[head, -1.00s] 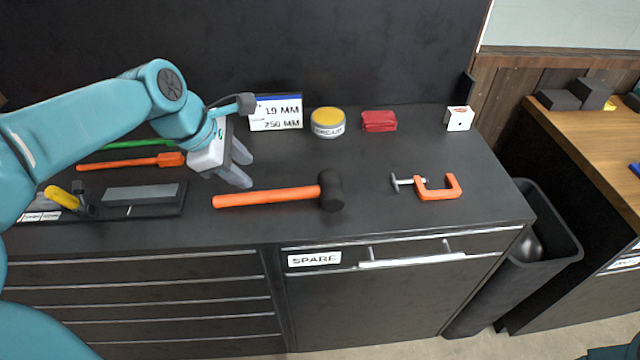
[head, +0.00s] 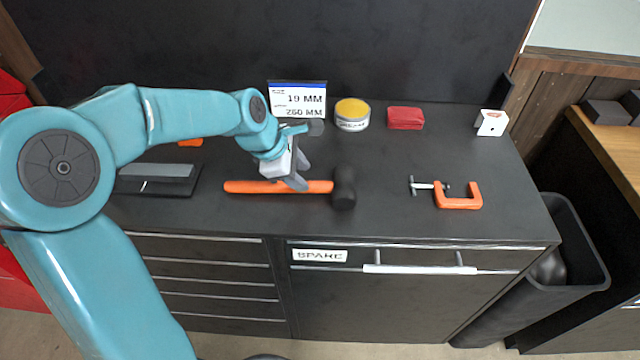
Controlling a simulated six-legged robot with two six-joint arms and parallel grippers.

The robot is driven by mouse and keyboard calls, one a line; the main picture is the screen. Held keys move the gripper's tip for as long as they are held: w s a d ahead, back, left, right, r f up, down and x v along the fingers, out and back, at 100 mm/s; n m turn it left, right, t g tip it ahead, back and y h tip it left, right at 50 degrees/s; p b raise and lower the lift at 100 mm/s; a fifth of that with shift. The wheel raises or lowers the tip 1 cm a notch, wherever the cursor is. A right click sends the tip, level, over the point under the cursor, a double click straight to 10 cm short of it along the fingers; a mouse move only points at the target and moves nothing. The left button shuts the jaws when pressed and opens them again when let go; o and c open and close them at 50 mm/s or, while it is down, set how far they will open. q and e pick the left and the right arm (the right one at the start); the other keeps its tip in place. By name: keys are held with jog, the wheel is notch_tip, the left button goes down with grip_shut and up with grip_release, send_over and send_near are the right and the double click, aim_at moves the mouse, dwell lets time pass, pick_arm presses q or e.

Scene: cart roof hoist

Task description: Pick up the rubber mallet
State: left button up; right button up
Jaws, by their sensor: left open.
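The rubber mallet (head: 343,187) lies flat on the dark bench top, with its orange handle pointing left and its black head at the right. My left gripper (head: 298,180) is open over the middle of the handle, its fingers pointing down. The fingers hide a short part of the handle. I cannot tell whether they touch it. My right gripper is not in view.
An orange clamp (head: 459,196) lies to the right of the mallet. A black bin (head: 575,245) stands beyond the bench's right end.

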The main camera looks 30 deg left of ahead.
aim_at(314, 185)
pick_arm(q)
jog(key=shift+w+f, duration=0.1)
jog(key=shift+f, duration=0.2)
jog(key=shift+d+f, duration=0.2)
jog(key=shift+d, duration=0.05)
jog(key=x, duration=0.2)
jog(key=p+x, duration=0.1)
jog(key=x, duration=0.1)
jog(key=shift+w+f, duration=0.2)
jog(key=shift+w, duration=0.25)
jog(key=shift+s+d+r, duration=0.15)
jog(key=shift+s+r, duration=0.05)
jog(key=shift+s, duration=0.15)
jog(key=c, duration=0.3)
grip_shut()
